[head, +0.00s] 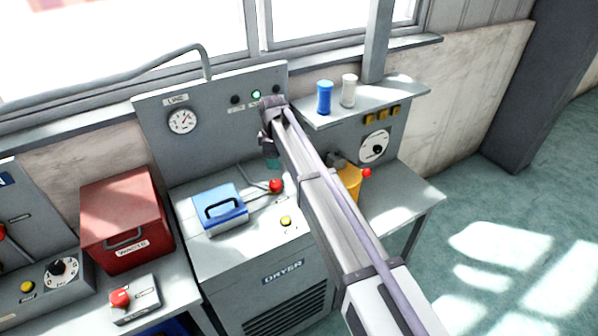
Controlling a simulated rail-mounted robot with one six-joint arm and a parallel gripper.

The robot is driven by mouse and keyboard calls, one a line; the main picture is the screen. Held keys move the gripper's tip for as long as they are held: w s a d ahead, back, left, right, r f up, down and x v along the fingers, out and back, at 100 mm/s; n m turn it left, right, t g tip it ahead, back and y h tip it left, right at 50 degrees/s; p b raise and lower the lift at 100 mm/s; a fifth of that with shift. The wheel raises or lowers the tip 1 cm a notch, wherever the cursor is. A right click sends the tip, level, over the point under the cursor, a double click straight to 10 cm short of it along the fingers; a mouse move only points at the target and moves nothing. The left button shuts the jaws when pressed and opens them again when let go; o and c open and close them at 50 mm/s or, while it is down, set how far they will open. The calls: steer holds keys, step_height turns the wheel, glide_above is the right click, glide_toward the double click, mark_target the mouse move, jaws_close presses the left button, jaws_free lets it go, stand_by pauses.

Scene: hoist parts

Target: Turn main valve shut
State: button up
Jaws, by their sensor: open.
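My arm reaches out over the dryer bench, and my gripper (271,155) hangs at its far end, pointing down in front of the grey back panel. It is open; its fingertips are small and partly hidden by my wrist. No thing in view is legibly marked as the main valve. A lever with a red ball knob (275,186) stands on the dryer top, just below my gripper. Another red knob (367,173) is at the right, beside a yellow body (349,182) that my arm partly hides.
A blue lidded box (220,212) and a yellow button (286,221) are on the dryer top. A red box (125,215) stands left. A gauge (182,121) is on the back panel. A shelf at right holds blue (324,97) and white (348,90) containers above a dial (374,147).

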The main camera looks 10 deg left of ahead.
mark_target(275, 183)
steer(key=shift+n, duration=0.5)
steer(key=f+b, duration=1.1)
steer(key=shift+s+a, duration=0.35)
steer(key=shift+s, duration=0.05)
steer(key=shift+r, duration=0.1)
steer(key=shift+c, duration=0.2)
steer(key=c, duration=0.9)
